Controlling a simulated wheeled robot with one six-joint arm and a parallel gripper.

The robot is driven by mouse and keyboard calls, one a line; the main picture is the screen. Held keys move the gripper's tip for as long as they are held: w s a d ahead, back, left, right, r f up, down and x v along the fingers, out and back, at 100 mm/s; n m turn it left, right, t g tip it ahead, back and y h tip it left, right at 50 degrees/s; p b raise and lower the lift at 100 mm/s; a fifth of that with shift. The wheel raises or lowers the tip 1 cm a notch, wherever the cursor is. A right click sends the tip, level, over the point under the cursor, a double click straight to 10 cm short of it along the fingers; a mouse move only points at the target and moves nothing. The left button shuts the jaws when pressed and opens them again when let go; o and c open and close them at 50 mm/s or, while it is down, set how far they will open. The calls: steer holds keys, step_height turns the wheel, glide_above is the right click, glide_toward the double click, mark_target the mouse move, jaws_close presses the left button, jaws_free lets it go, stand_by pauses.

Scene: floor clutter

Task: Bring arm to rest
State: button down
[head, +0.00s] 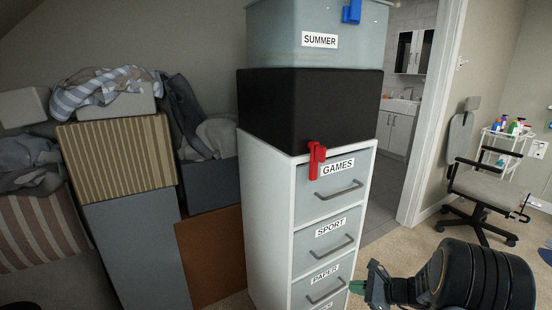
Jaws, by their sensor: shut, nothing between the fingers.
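My gripper (362,288) is at the lower right of the head view, in front of the lower drawers of a white drawer cabinet (263,215). Its green fingertips are together with nothing between them. They point left toward the drawer labelled PAPER (322,285); I cannot tell whether they touch the cabinet. The thick black ribbed part of my arm (475,275) fills the lower right corner. The arm's other links are out of view.
The cabinet carries a black box (305,105), a SUMMER bin (290,30) and a red clip-like object (316,158). Boxes with clothes (105,85) are piled at left. A desk chair (485,185) stands at right by a doorway. Some carpet (430,235) is clear between them.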

steer(key=s+a+r+n+g+h+p, duration=0.35)
steer(key=s+r+n+p, duration=0.3)
steer(key=r, duration=0.25)
steer(key=s+a+r+n+g+h+p, duration=0.25)
steer(key=s+r+n+g+p, duration=0.2)
steer(key=s+r+n, duration=0.4)
steer(key=s+a+r+n+t+h+p, duration=0.1)
steer(key=s+r+n+t+h+p, duration=0.1)
steer(key=r+p, duration=0.3)
steer(key=s+a+r+n+t+h+p, duration=0.1)
steer(key=r+n+p, duration=0.3)
steer(key=r, duration=1)
steer(key=shift+s+a+t+h+p, duration=0.25)
steer(key=shift+s+t+h+p, duration=0.35)
steer(key=shift+p, duration=0.65)
steer(key=shift+r, duration=0.1)
